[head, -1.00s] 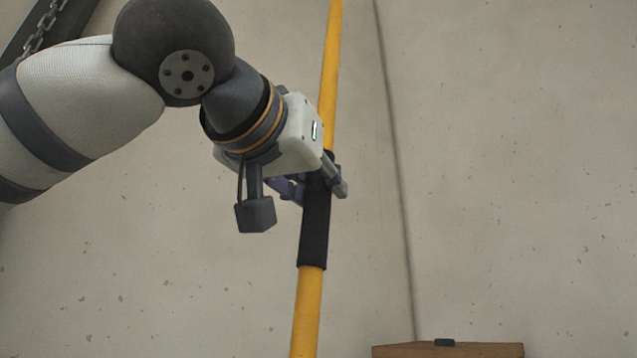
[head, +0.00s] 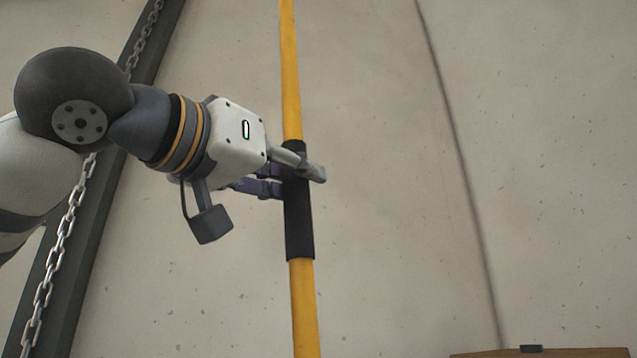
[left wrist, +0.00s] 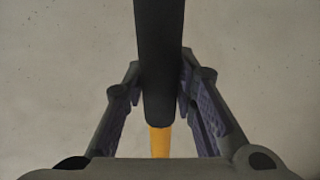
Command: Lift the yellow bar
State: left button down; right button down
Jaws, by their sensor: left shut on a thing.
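The yellow bar (head: 304,310) runs nearly upright through the head view, with a black sleeve (head: 300,230) around its middle. Both its ends are out of view. My left gripper (head: 296,178) comes in from the left and is shut on the upper part of the black sleeve. In the left wrist view the sleeve (left wrist: 158,60) passes between the two fingers (left wrist: 160,95), and a short piece of yellow bar (left wrist: 160,142) shows below it. My right gripper is in neither view.
A dark post (head: 110,200) with a hanging metal chain (head: 62,240) stands at the left. A brown wooden piece (head: 570,353) with a small dark part on top shows at the bottom right. A pale speckled surface fills the background, with a dark line (head: 465,175) across it.

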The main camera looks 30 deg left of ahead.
pick_arm(q)
jog(key=c, duration=1.3)
grip_release()
jog(key=s+f, duration=0.2)
jog(key=s, duration=0.9)
jog(key=shift+s+a, duration=0.4)
